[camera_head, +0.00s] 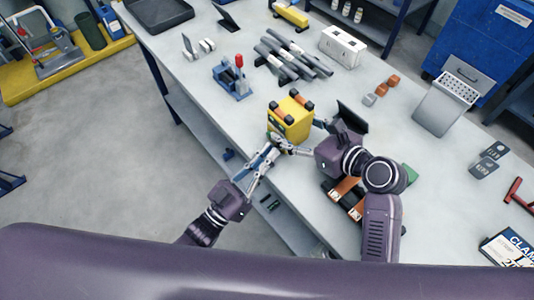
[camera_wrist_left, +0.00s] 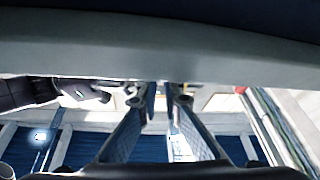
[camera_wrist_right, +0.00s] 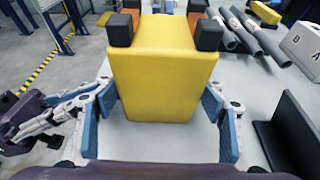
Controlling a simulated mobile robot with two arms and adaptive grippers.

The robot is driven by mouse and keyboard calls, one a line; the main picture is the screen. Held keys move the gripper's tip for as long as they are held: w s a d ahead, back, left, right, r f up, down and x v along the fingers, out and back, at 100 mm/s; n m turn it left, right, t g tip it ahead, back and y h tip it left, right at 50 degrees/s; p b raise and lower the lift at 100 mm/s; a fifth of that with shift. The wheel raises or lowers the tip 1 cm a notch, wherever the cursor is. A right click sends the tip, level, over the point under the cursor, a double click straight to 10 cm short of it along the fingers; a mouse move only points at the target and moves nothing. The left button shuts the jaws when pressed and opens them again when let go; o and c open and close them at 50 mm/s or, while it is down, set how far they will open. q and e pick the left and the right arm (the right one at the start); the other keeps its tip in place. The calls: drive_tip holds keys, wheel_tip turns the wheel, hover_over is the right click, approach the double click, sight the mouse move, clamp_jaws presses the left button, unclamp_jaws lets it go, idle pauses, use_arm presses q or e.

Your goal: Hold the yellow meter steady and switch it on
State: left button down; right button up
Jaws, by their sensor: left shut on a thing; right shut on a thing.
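The yellow meter (camera_head: 290,121) has dark corner blocks and orange parts on top. It stands upright near the table's front edge and fills the middle of the right wrist view (camera_wrist_right: 163,75). My right gripper (camera_wrist_right: 160,115) has its blue-padded fingers on either side of the meter, shut on it. My left gripper (camera_head: 269,147) is at the meter's lower left, close to a right finger. Its fingers (camera_wrist_left: 160,100) are nearly together at the table edge in the left wrist view; what they grip is hidden. The meter's switch cannot be made out.
A blue toggle clamp (camera_head: 232,80) with a red knob stands left of the meter. Grey pipes (camera_head: 292,58) lie behind it. A black upright plate (camera_head: 352,117) stands close on its right. Orange blocks (camera_head: 382,89) lie farther right.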

use_arm(q)
drive_tip(key=shift+r+g+y, duration=0.3)
drive_tip(key=shift+g+y, duration=0.1)
drive_tip(key=shift+g, duration=0.1)
idle(0.3)
drive_tip(key=c, duration=2.1)
unclamp_jaws()
drive_tip(key=shift+s+a, duration=0.1)
drive_tip(key=shift+s, duration=0.05)
drive_tip(key=v, duration=1.1)
drive_tip(key=shift+s+a, duration=0.3)
drive_tip(key=shift+f, duration=0.1)
